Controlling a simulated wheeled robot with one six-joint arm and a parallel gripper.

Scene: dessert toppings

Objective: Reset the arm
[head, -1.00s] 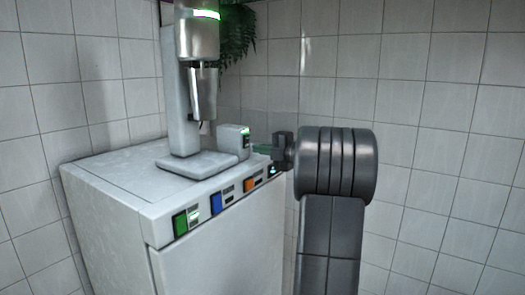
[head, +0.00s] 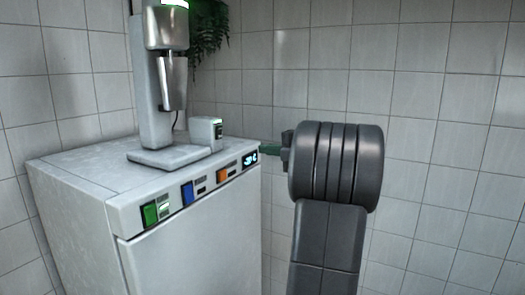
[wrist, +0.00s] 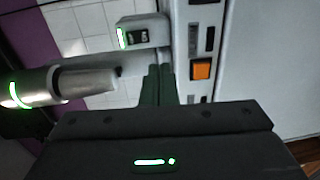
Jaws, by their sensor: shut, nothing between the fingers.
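My gripper (head: 270,150) is at the right of the white cabinet in the head view, mostly hidden behind my dark arm. Its thin green fingers point left toward the cabinet's front right corner. In the wrist view my gripper (wrist: 159,84) shows its two dark green fingers close together with nothing between them. The fingers appear near the cabinet's button panel, but I cannot tell the exact gap.
A white cabinet (head: 190,240) carries green, blue and orange switches and a small lit display (head: 250,158). A metal mixer (head: 172,80) stands on top. A plant (head: 208,25) hangs behind. Tiled walls close the corner; the right side looks clear.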

